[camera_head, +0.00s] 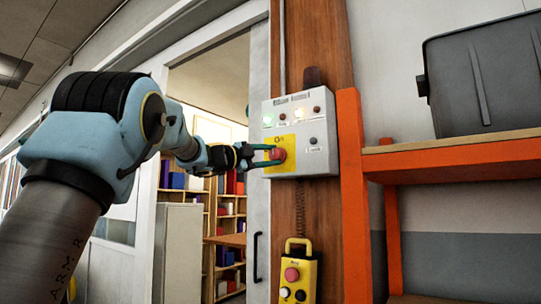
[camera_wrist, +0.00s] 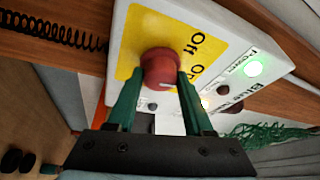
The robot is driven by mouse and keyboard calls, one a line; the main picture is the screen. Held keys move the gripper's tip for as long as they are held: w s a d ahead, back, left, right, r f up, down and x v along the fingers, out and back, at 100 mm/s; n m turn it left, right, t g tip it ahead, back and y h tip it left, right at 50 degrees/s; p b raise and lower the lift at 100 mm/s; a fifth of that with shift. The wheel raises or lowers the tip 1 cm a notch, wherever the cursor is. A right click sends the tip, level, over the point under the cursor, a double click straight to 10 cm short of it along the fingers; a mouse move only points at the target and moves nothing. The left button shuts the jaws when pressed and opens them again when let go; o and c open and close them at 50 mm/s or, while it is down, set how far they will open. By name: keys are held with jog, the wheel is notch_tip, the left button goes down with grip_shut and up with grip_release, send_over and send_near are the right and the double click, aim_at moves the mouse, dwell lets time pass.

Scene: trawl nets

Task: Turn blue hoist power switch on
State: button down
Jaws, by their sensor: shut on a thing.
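The hoist control box (camera_head: 320,160) is a pale box on a wooden post, with a yellow plate (camera_wrist: 133,50) printed "Off" and "On". Its red knob (camera_head: 277,154) sits on that plate and shows large in the wrist view (camera_wrist: 160,66). My gripper (camera_head: 272,155) has its green fingers on both sides of the knob, shut on it; they also show in the wrist view (camera_wrist: 160,84). A green light (camera_wrist: 252,68) next to the word "Power" is lit. A second, paler lamp (camera_wrist: 207,103) also glows. I cannot tell which way the knob points.
A yellow hand pendant (camera_head: 297,272) with a red button hangs below the box. An orange shelf frame (camera_head: 353,200) stands close on the right, with a dark bin (camera_head: 485,75) on its shelf. A doorway with bookshelves (camera_head: 232,215) lies behind my arm.

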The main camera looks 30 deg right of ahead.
jog(key=shift+m+y, duration=0.3)
jog(key=shift+m, duration=0.7)
jog(key=shift+c, duration=1.5)
grip_release()
jog(key=s+a+f+b, duration=0.1)
jog(key=a+b, duration=0.2)
jog(key=a, duration=0.7)
jog(key=shift+s+a, duration=0.15)
jog(key=shift+a, duration=0.2)
